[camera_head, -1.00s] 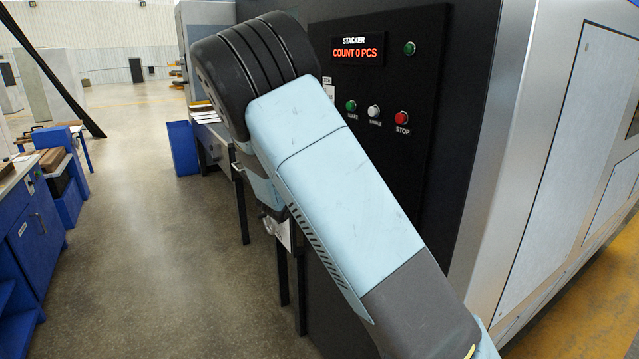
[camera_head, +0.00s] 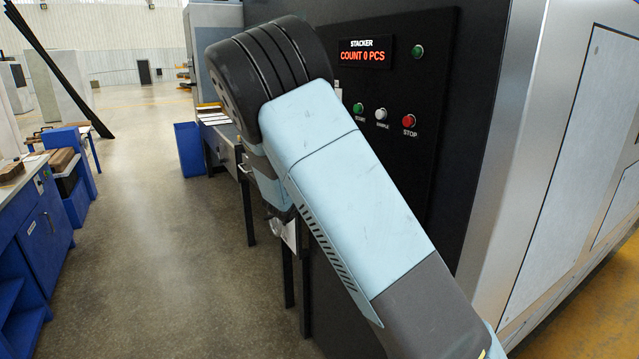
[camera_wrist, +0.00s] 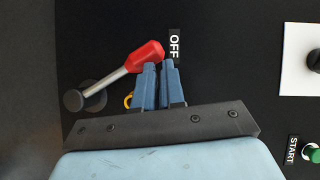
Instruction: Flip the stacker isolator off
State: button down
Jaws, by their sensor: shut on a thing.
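The stacker isolator is a lever with a red grip (camera_wrist: 147,55) on a metal rod (camera_wrist: 105,82), with a round dark pivot (camera_wrist: 73,100) at the left of the wrist view. The lever slants up to the right, and its red end lies beside the white-lettered OFF label (camera_wrist: 174,44). My gripper (camera_wrist: 161,66) has its two blue fingers close together at the red grip, shut on it; the contact is partly hidden. In the head view my arm hides the lever and gripper.
The dark stacker panel carries a red-lit COUNT 0 PCS display (camera_head: 365,53) and green, white and red buttons, including STOP (camera_head: 409,121). A green START button (camera_wrist: 314,154) shows in the wrist view. A blue bin (camera_head: 190,149) stands on open floor (camera_head: 150,250) to the left.

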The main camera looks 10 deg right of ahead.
jog(key=s+a+r, duration=0.2)
jog(key=s, duration=0.3)
jog(key=s+a+r, duration=0.2)
jog(key=s+a, duration=0.1)
jog(key=s, duration=0.3)
jog(key=shift+a+r, duration=0.15)
jog(key=shift+r, duration=0.1)
